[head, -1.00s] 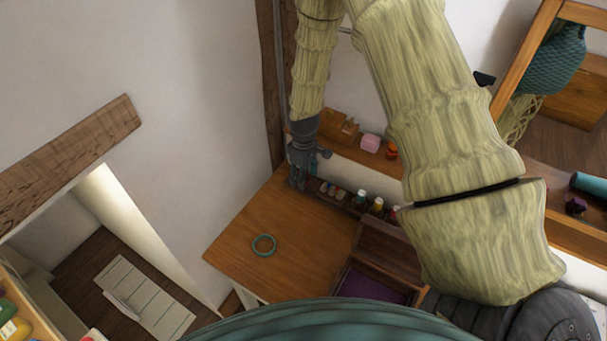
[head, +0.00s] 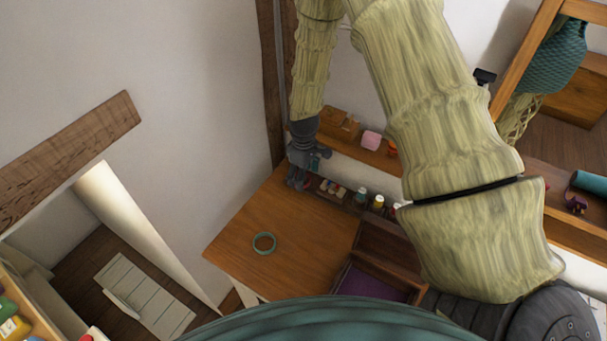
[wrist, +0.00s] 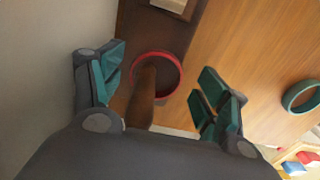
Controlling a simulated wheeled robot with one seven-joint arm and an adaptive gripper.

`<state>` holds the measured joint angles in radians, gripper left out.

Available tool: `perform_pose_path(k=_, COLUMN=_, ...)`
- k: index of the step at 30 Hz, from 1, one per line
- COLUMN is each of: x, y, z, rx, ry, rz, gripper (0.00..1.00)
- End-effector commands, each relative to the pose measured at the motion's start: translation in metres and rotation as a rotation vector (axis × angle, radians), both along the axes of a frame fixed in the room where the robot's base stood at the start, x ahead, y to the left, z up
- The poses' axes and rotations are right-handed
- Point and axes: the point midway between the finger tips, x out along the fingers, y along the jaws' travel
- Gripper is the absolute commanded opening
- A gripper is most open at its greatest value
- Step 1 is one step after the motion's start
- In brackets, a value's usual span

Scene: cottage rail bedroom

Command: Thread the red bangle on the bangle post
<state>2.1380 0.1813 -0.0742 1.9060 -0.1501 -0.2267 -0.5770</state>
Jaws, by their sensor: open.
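The red bangle (wrist: 181,68) is between my fingers in the wrist view. It appears to be around the brown wooden bangle post (wrist: 141,104), which rises through the ring and crosses in front of its lower-left rim. Whether the bangle rests flat at the bottom I cannot tell. My gripper (wrist: 163,92) is open, with its teal fingers apart on both sides and clear of the bangle. In the head view my gripper (head: 304,174) is at the desk's back left corner, and it mostly hides the post and bangle.
A teal bangle (head: 264,243) lies on the wooden desk (head: 290,225), also seen in the wrist view (wrist: 301,97). Several small bottles (head: 361,196) stand in a row right of my gripper. A shelf (head: 347,149) holds a pink box (head: 371,140). The wall is close on the left.

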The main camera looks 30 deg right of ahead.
Motion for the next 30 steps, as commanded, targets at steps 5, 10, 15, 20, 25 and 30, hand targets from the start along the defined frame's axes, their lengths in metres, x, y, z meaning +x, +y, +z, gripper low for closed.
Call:
perform_pose_path(k=5, x=0.002, y=-0.001, z=0.004, rx=-0.001, ry=-0.004, rz=0.000, gripper=0.80)
perform_pose_path(k=10, x=0.003, y=-0.002, z=0.021, rx=-0.002, ry=-0.007, rz=0.000, gripper=0.80)
perform_pose_path(k=15, x=0.003, y=-0.001, z=0.047, rx=-0.002, ry=-0.007, rz=-0.001, gripper=0.80)
perform_pose_path(k=20, x=0.003, y=-0.001, z=0.072, rx=-0.002, ry=-0.007, rz=-0.001, gripper=0.80)
perform_pose_path(k=25, x=0.003, y=-0.001, z=0.097, rx=-0.003, ry=-0.007, rz=-0.002, gripper=0.80)
perform_pose_path(k=30, x=0.003, y=-0.001, z=0.113, rx=-0.002, ry=-0.006, rz=-0.001, gripper=0.80)
